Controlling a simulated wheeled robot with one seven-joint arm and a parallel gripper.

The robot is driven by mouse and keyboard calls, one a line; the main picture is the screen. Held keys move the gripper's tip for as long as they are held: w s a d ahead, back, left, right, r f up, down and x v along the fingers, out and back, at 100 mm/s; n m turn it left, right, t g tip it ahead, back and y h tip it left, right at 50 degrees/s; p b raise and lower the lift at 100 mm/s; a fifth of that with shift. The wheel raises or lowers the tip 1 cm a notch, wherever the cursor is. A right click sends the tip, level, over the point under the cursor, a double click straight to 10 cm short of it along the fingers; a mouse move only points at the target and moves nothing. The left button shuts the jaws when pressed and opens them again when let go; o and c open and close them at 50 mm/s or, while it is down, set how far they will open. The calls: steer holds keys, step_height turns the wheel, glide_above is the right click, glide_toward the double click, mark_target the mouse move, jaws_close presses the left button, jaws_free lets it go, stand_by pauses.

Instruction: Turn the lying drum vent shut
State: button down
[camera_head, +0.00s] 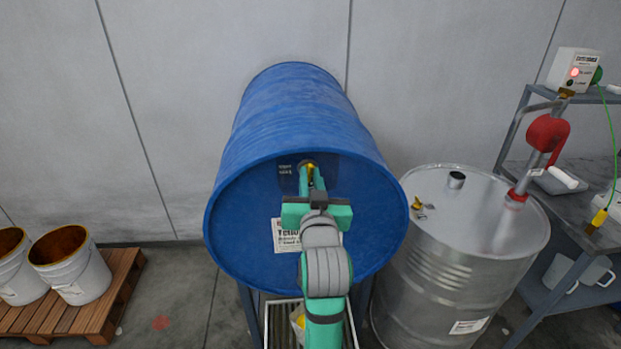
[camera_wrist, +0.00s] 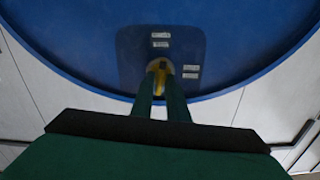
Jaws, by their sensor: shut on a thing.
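A blue drum (camera_head: 240,215) lies on its side on a stand, its round end facing me. The vent (camera_head: 309,166) is a small yellow or brass fitting near the top of that end, on a darker plate with small labels. My gripper (camera_head: 311,183) reaches up to it from below. In the wrist view my gripper (camera_wrist: 161,88) has its two green fingers shut on the yellow vent (camera_wrist: 160,70), one on each side. The fingers hide much of the vent, so I cannot tell how far it is turned.
A silver drum (camera_head: 455,215) with a red-handled pump stands close on the right, beside a metal bench (camera_head: 560,235) carrying a box with a red light. Open pails (camera_head: 75,268) stand on a wooden pallet (camera_head: 105,318) at left. A tray (camera_head: 349,325) lies below the blue drum.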

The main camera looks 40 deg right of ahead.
steer(key=m, duration=0.4)
steer(key=shift+d, duration=0.1)
steer(key=m, duration=0.5)
steer(key=shift+d+f, duration=0.1)
steer(key=shift+s+d+f+m, duration=0.1)
steer(key=shift+s+f+m, duration=0.05)
steer(key=shift+m, duration=1.7)
steer(key=shift+s+f+m, duration=0.1)
steer(key=shift+m, duration=1.75)
steer(key=c, duration=1.9)
jaws_free()
